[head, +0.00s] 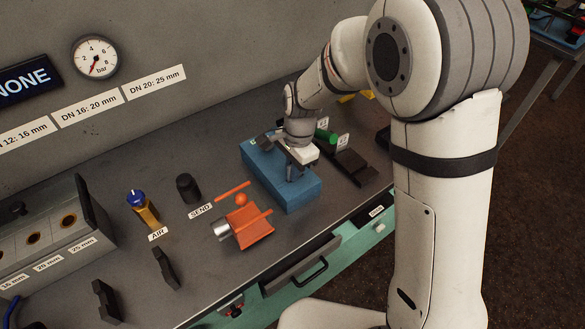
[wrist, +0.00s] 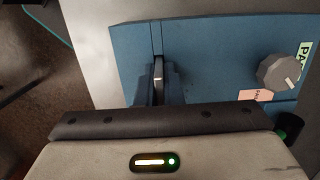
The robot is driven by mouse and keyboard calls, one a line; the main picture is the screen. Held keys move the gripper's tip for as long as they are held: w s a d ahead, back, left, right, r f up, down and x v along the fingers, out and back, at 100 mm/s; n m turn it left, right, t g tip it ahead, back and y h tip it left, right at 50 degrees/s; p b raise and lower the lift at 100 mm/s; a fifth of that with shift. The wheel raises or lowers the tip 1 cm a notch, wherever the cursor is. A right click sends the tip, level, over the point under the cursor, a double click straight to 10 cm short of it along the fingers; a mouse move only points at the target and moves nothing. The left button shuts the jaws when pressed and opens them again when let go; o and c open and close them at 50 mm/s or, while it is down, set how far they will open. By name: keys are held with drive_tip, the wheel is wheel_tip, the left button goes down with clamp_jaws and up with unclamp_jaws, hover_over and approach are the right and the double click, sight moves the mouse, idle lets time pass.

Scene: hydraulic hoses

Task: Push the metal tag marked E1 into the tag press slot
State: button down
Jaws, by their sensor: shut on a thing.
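The blue tag press (head: 292,193) stands on the bench, and its blue top (wrist: 215,50) fills much of the wrist view. A narrow dark slot (wrist: 156,38) runs across that top. My gripper (head: 291,174) is over the press, pointing down. In the wrist view my gripper (wrist: 158,88) is shut on a thin metal tag (wrist: 158,69), seen edge-on and in line with the slot. Its marking cannot be read. Whether its lower edge is inside the slot is hidden by the fingers.
A grey knob (wrist: 279,72) and a pink label (wrist: 256,95) are on the press to the right. An orange cradle (head: 247,228) with a metal cylinder lies left of the press. A green cylinder (head: 326,136) and dark blocks (head: 351,166) stand close on its right.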

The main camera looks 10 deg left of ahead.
drive_tip(key=shift+f, duration=0.3)
drive_tip(key=c, duration=1.5)
unclamp_jaws()
drive_tip(key=shift+r, duration=0.1)
drive_tip(key=shift+r, duration=0.1)
drive_tip(key=r, duration=0.7)
drive_tip(key=shift+w+d+r+b, duration=0.3)
drive_tip(key=shift+w+d+b, duration=0.05)
drive_tip(key=shift+w+b, duration=0.05)
